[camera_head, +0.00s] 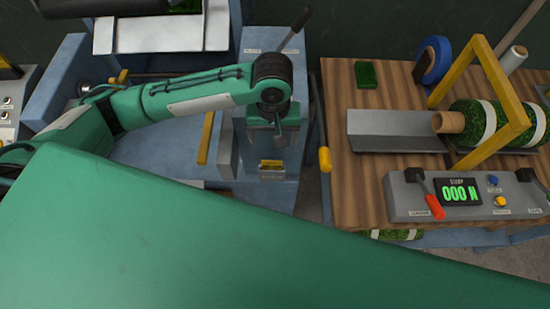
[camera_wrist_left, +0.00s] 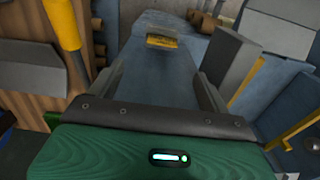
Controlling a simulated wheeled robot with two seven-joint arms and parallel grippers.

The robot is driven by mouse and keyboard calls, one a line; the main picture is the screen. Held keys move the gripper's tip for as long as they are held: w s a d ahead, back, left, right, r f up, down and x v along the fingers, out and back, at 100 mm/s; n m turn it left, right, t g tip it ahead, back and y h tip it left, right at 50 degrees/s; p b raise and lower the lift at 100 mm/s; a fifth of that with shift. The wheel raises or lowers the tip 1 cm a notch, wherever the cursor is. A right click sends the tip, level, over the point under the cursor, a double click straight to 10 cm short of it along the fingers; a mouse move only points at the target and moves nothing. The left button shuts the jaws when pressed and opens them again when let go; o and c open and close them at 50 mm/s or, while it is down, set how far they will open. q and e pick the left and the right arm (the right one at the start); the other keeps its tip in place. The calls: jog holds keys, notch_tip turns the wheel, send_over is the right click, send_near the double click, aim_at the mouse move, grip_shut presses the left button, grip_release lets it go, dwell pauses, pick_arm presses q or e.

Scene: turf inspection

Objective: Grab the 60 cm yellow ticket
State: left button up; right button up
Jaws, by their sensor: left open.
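A small yellow ticket (camera_head: 271,165) with dark marks too small to read sits at the front of the blue machine housing. It also shows in the left wrist view (camera_wrist_left: 162,41), beyond the fingers and near the top centre. My left gripper (camera_head: 278,127) is above the housing, behind the ticket in the head view. In the left wrist view its two fingers (camera_wrist_left: 163,82) are apart, with only the blue surface seen between them. The gripper is open and apart from the ticket. My right gripper is not in view.
A wooden bench (camera_head: 345,180) on the right holds a force readout box (camera_head: 405,200), a turf roll (camera_head: 475,122) and a yellow frame (camera_head: 515,112). A black lever (camera_head: 295,30) rises behind the housing. A yellow bar (camera_head: 206,138) stands to its left.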

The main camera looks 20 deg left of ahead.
pick_arm(q)
send_over(272, 169)
notch_tip(272, 169, down, 6)
notch_tip(272, 169, down, 3)
jog(key=shift+r+p, duration=0.1)
jog(key=shift+p, duration=1.05)
notch_tip(272, 169, down, 3)
jog(key=shift+w+r+p, duration=0.1)
jog(key=shift+r+p, duration=0.1)
jog(key=shift+p, duration=0.1)
jog(key=shift+f, duration=0.4)
jog(key=shift+c, duration=0.2)
jog(key=c, duration=1.1)
jog(key=shift+c, duration=0.7)
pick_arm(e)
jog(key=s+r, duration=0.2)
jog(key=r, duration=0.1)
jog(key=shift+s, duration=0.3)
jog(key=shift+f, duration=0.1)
